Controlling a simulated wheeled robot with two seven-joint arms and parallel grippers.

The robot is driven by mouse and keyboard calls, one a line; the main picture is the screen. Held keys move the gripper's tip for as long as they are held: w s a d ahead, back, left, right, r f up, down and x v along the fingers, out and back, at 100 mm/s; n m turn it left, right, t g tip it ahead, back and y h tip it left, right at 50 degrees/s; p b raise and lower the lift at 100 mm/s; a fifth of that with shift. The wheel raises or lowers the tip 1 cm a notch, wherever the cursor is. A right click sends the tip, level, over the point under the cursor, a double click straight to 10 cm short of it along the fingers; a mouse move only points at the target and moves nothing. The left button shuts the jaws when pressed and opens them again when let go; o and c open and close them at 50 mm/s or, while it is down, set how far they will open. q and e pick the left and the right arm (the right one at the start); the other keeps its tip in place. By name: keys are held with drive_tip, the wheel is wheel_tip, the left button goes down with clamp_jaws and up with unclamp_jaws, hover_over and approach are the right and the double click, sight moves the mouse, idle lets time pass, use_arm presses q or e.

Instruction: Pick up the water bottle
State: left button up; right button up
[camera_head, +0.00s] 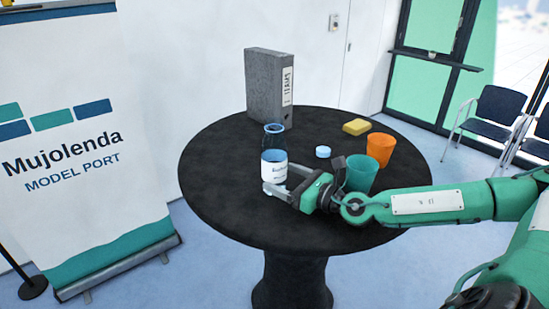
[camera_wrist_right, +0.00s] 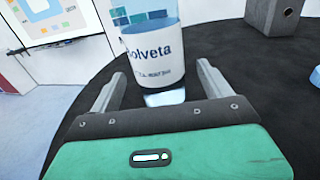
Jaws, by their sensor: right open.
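The water bottle (camera_head: 273,152) stands upright on the round black table (camera_head: 225,205), left of its middle. It is blue and see-through with a white label; the label also shows in the right wrist view, where the bottle (camera_wrist_right: 150,45) is cut off at the top. My right gripper (camera_head: 276,190) is low at the bottle's near side. In the right wrist view the right gripper (camera_wrist_right: 157,85) is open, with one finger to each side of the bottle's lower part. I cannot tell whether either finger touches it. My left gripper is not in view.
A grey binder (camera_head: 265,88) stands behind the bottle. A light blue round item (camera_head: 323,151), a yellow block (camera_head: 356,127), an orange cup (camera_head: 380,148) and a teal cup (camera_head: 361,173) are to its right, the teal cup close to my right arm. The table's left part is clear.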

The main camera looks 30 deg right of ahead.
sight(274, 173)
drive_tip(key=p+x, duration=0.1)
drive_tip(key=x, duration=0.2)
drive_tip(key=shift+r+p, duration=0.2)
drive_tip(key=shift+p, duration=0.15)
drive_tip(key=shift+w+a+f, duration=0.15)
drive_tip(key=shift+w+f, duration=0.05)
drive_tip(key=shift+w, duration=0.15)
drive_tip(key=c, duration=1.2)
drive_tip(key=shift+r, duration=0.15)
